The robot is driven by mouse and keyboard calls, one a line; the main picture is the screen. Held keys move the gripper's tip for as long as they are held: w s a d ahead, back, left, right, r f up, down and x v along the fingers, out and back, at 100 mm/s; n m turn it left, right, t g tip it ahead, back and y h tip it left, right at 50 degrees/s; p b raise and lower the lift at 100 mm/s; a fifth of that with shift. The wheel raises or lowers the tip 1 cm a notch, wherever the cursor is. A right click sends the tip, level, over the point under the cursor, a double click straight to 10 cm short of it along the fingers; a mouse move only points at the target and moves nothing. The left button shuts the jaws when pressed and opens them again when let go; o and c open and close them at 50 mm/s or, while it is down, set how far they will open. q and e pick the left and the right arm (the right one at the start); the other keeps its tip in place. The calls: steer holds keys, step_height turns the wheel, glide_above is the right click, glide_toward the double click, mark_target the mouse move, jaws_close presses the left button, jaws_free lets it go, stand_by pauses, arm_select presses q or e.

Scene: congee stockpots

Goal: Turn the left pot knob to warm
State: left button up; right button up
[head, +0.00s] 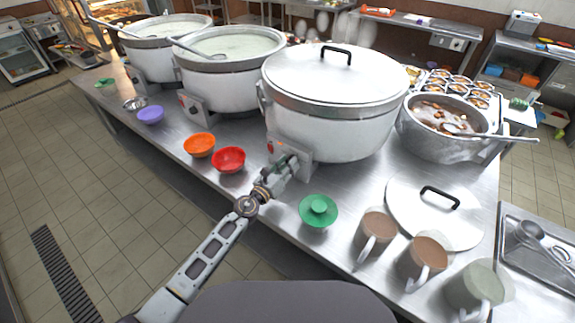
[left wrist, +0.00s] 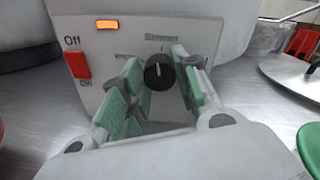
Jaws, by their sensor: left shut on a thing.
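My left gripper (head: 287,165) is at the control panel (head: 305,155) on the front of a white lidded pot (head: 335,105). In the left wrist view its green-padded fingers (left wrist: 160,80) are on either side of a black knob (left wrist: 159,73) and shut on it. The knob's pale mark points roughly up, toward the word Simmer. Other labels around the knob are partly hidden or too blurred to read. A red switch (left wrist: 77,65) between Off and On and a lit orange lamp (left wrist: 107,24) are left of the knob. My right gripper is not in view.
Two open pots of white congee (head: 230,75) (head: 165,50) stand further left. Mugs (head: 422,258) and a loose lid (head: 435,213) crowd the right.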

arm_select(q)
steer(key=shift+w+a+r+n+g+p, duration=0.1)
steer(key=shift+n+g+p, duration=0.2)
steer(key=shift+n+p, duration=3.9)
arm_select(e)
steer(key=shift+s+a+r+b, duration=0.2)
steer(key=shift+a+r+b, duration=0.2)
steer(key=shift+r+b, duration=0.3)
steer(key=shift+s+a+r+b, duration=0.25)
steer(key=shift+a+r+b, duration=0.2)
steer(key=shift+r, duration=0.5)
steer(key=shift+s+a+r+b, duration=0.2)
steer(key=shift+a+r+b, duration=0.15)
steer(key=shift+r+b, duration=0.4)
arm_select(q)
steer(key=n, duration=0.3)
steer(key=shift+n, duration=0.4)
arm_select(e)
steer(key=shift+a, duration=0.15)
